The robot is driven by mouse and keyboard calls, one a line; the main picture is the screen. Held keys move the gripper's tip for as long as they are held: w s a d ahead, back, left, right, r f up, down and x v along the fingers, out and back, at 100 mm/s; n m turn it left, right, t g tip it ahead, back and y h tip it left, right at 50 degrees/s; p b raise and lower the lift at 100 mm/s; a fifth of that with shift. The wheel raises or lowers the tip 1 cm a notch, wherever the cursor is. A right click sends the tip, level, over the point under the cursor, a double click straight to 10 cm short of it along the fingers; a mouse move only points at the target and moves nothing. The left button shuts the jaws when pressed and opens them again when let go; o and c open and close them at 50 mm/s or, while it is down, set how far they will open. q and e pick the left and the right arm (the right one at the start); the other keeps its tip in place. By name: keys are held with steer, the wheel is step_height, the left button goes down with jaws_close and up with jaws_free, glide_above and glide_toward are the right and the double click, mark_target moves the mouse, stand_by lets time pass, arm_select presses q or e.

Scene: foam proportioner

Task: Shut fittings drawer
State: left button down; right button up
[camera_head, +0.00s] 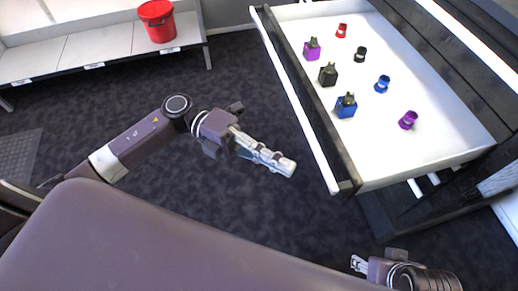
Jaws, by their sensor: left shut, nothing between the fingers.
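The fittings drawer (430,85) is pulled open at the upper right, with its white floor exposed. Its dark front carries a long white bar (297,108) facing left. Inside stand a purple valve-like fitting (312,49), a black one (328,74) and a blue one (346,105). Red (341,31), black (360,55), blue (382,84) and purple (408,120) ring-like pieces lie beyond them. My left gripper (284,163) is shut and empty, left of the drawer front and apart from it. My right gripper (357,264) is low at the bottom right; its finger opening is unclear.
The dark cabinet (478,45) holding the drawer stands at the right. A white bench (95,45) with a red bucket (158,20) is at the upper left. Dark carpet (235,85) lies clear between bench and drawer.

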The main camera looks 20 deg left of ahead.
mark_target(321, 169)
arm_select(q)
steer(key=shift+w+d, duration=0.55)
steer(key=shift+d, duration=0.4)
steer(key=shift+w+d, duration=0.55)
steer(key=shift+d, duration=0.35)
steer(key=shift+w, duration=0.1)
